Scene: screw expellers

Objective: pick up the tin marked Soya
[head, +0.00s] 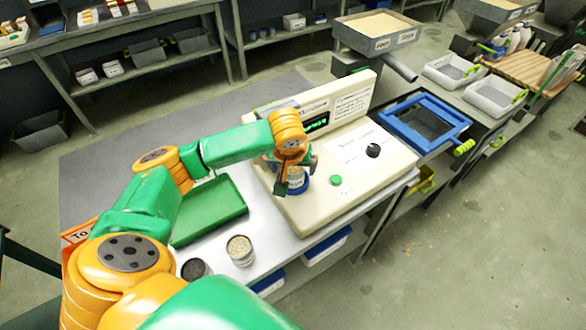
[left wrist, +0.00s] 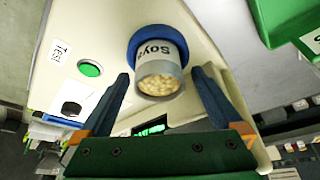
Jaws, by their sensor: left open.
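The tin marked Soya (left wrist: 160,72) is grey, with pale beans in its open top. It stands in a blue round holder (left wrist: 134,42) on the cream machine (head: 345,185). In the head view the tin (head: 294,183) is partly hidden under my left wrist. My left gripper (left wrist: 165,97) is open, its two blue-grey fingers to either side of the tin, with a gap visible in the left wrist view. In the head view my left gripper (head: 292,165) is just above the tin. My right gripper is not in view.
A tin of pale grains (head: 240,250) and a tin with dark contents (head: 195,270) stand on the bench's near edge. A green tray (head: 208,212) lies left of the machine. The machine carries a green button (head: 335,180) and black knob (head: 373,150). A blue-framed sieve (head: 425,120) is right.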

